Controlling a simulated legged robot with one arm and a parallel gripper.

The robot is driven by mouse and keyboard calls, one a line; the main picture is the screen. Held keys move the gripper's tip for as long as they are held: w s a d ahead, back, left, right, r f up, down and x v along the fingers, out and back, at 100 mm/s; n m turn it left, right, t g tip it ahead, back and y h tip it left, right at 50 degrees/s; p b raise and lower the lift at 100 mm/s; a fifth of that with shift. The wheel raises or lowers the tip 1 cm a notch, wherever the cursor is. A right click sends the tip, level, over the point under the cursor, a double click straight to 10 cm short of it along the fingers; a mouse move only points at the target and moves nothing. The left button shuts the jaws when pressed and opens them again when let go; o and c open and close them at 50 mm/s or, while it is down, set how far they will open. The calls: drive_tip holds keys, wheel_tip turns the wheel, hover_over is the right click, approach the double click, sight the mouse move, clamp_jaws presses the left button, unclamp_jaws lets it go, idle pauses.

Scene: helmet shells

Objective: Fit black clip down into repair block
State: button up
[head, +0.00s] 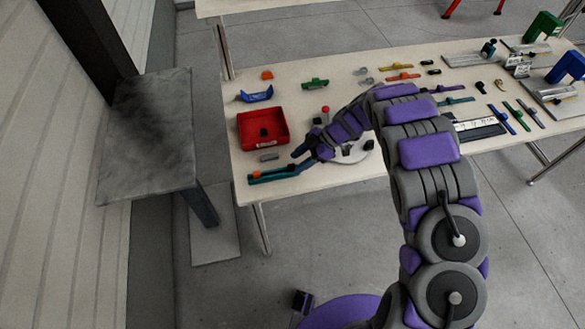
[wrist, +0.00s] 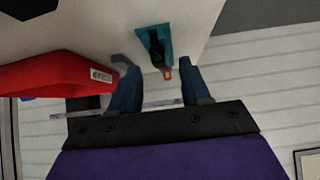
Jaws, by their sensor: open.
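A long teal holder (head: 278,174) lies at the table's near left edge, with a small orange part (head: 257,174) at its left end. How deep the dark piece sits I cannot tell. My gripper (head: 298,160) is low over the holder's right part. In the wrist view my gripper (wrist: 160,74) is open, with nothing clearly held.
A red tray (head: 244,127) with a dark piece in it stands behind the holder. A small grey piece (head: 268,157) lies between them. A blue bracket (head: 257,95) and a green part (head: 315,84) lie farther back. A dark side table (head: 150,135) stands left.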

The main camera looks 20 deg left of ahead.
sight(293, 164)
drive_tip(key=x, duration=0.3)
drive_tip(key=shift+w+a, duration=0.15)
drive_tip(key=shift+a, duration=0.1)
drive_tip(key=shift+d+r, duration=0.1)
drive_tip(key=shift+d, duration=0.1)
drive_tip(key=shift+c, duration=0.2)
drive_tip(key=shift+d+r, duration=0.1)
drive_tip(key=shift+d, duration=0.1)
drive_tip(key=c, duration=0.3)
drive_tip(key=shift+a, duration=0.2)
clamp_jaws()
